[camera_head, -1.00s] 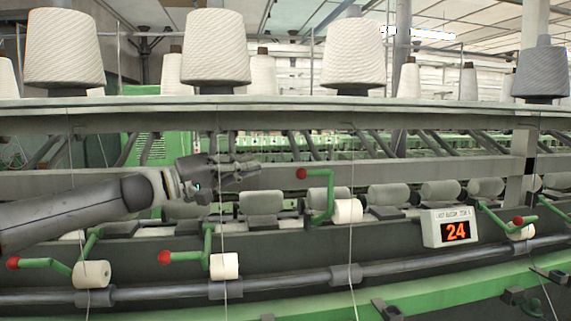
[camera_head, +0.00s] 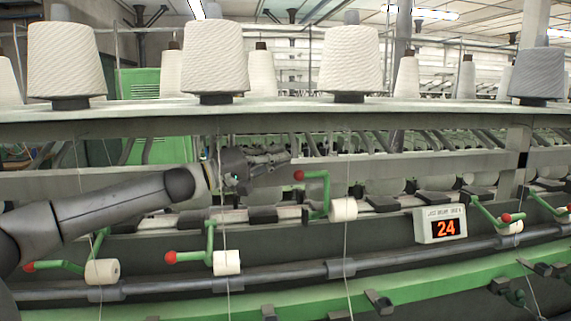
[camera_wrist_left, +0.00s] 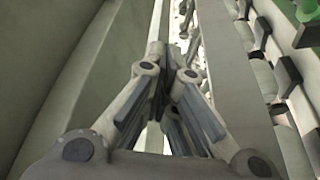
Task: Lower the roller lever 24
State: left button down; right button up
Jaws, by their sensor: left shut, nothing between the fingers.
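The raised roller lever (camera_head: 326,190) is green, with a red knob (camera_head: 299,175) at its upper left end and a white roller (camera_head: 343,209) at its lower right. It is the lever closest to the display reading 24 (camera_head: 440,226), which is to its right. Its arm stands up, unlike the neighbouring levers. My left gripper (camera_head: 283,157) is shut and empty, just up and left of the red knob, with a small gap in the picture. Its shut fingers (camera_wrist_left: 172,92) fill the middle of the left wrist view. My right gripper is out of view.
Lowered green levers with red knobs stand to the left (camera_head: 190,257) and right (camera_head: 490,213). A long beam (camera_head: 300,115) with yarn cones runs above my arm. A dark rail (camera_head: 270,274) runs below. Thin yarn strands hang in front.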

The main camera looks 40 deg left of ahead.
pick_arm(q)
jog(key=d, duration=0.1)
jog(key=d+f, duration=0.1)
jog(key=d+b, duration=0.1)
jog(key=shift+s+d+f, duration=0.1)
jog(key=shift+s+f, duration=0.2)
jog(key=shift+s, duration=0.1)
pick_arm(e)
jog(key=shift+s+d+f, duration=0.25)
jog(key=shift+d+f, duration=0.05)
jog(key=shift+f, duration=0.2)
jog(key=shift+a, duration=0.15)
pick_arm(q)
jog(key=shift+d+f, duration=0.1)
dwell(0.4)
